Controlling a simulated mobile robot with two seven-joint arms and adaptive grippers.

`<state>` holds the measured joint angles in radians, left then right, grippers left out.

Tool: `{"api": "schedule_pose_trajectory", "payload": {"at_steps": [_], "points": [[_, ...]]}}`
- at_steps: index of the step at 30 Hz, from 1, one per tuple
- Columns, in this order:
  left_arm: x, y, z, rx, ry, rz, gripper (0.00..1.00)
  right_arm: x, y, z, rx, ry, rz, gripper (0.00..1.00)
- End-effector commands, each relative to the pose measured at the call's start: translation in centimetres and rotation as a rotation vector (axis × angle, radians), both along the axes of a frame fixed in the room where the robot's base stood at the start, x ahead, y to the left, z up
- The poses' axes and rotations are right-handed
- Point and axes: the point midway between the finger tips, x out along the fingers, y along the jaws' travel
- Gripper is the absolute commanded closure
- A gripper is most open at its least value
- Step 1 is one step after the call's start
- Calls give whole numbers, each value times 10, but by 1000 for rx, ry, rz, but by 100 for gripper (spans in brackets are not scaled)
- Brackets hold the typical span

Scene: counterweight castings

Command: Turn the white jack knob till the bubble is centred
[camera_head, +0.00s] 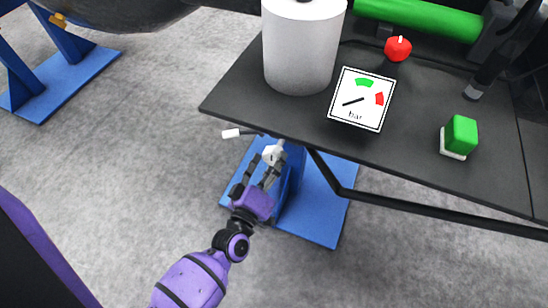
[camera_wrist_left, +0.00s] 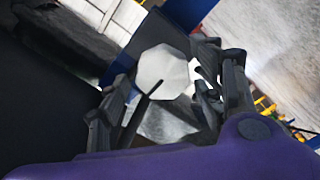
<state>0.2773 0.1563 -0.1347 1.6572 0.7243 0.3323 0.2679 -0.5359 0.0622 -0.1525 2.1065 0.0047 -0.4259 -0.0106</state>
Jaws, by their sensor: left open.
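The white jack knob (camera_head: 271,154) is a small faceted knob under the near edge of the dark table, in front of a blue stand. In the left wrist view the knob (camera_wrist_left: 162,70) shows as a pale, many-sided face between the fingers. My left gripper (camera_head: 263,167) reaches up to it from below, open, with one finger on each side. In the left wrist view a gap shows between the knob and the right finger; contact on the left side is unclear. I cannot make out a bubble in either view. My right gripper is not in view.
The dark table (camera_head: 235,92) overhangs the knob. On it are a white cylinder (camera_head: 300,50), a bar gauge (camera_head: 360,99), a red knob (camera_head: 397,48) and a green block (camera_head: 460,136). A white-tipped rod (camera_head: 232,133) sticks out left beside the knob.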

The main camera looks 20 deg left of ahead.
Motion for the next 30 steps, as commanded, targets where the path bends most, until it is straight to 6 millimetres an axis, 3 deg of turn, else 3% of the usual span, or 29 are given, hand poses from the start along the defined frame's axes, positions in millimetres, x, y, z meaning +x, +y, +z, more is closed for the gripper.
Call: {"api": "schedule_pose_trajectory", "payload": {"at_steps": [6, 14, 24, 30], "points": [[19, -1, -1, -1, 1, 0, 39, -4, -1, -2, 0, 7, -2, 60], [21, -1, -1, 0, 3, 0, 39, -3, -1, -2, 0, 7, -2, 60], [21, -1, -1, 1, 2, -1, 81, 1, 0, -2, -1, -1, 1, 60], [21, -1, 0, 11, 1, -2, 83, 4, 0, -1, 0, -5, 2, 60]]}}
